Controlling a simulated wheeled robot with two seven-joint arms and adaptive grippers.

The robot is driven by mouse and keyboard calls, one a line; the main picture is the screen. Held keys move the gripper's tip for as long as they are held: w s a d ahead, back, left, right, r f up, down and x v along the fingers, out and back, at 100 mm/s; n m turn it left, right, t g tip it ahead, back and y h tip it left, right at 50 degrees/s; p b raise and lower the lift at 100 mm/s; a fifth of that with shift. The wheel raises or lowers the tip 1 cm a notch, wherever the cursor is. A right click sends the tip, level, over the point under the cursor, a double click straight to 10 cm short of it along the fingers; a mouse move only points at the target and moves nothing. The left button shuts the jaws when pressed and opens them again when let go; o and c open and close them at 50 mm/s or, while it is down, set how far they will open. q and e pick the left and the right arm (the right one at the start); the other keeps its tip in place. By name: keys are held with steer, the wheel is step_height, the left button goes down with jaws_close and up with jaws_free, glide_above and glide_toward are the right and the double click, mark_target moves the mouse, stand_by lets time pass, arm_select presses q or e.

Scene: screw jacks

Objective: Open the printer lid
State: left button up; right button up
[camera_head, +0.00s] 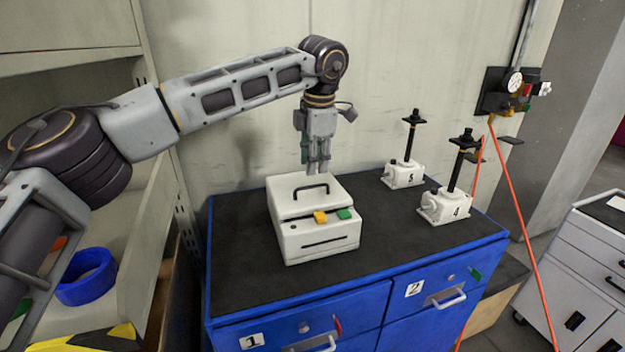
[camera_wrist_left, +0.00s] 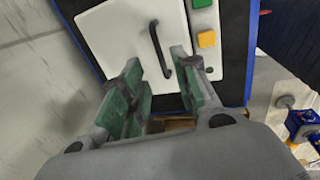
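The white printer (camera_head: 318,240) stands on the black top of the blue cabinet. Its lid (camera_head: 290,187) looks down, with a black arched handle (camera_head: 310,188) on top and a yellow and a green button at the front. My left gripper (camera_head: 319,172) hangs pointing down just above the lid, behind the handle. In the left wrist view the lid (camera_wrist_left: 122,40) and handle (camera_wrist_left: 159,50) show beyond the green finger pads (camera_wrist_left: 165,78). The pads are apart with nothing between them, and the handle lies ahead of the gap. My right gripper is in neither view.
Two white screw jacks, marked 5 (camera_head: 404,174) and 4 (camera_head: 444,206), stand right of the printer on the blue cabinet (camera_head: 345,315). A wall stands close behind. The cabinet top's front left is clear.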

arm_select(q)
glide_above(312, 197)
step_height(312, 197, down, 6)
steer(key=shift+s+r, duration=0.1)
steer(key=shift+f, duration=0.25)
steer(key=c, duration=0.4)
jaws_close()
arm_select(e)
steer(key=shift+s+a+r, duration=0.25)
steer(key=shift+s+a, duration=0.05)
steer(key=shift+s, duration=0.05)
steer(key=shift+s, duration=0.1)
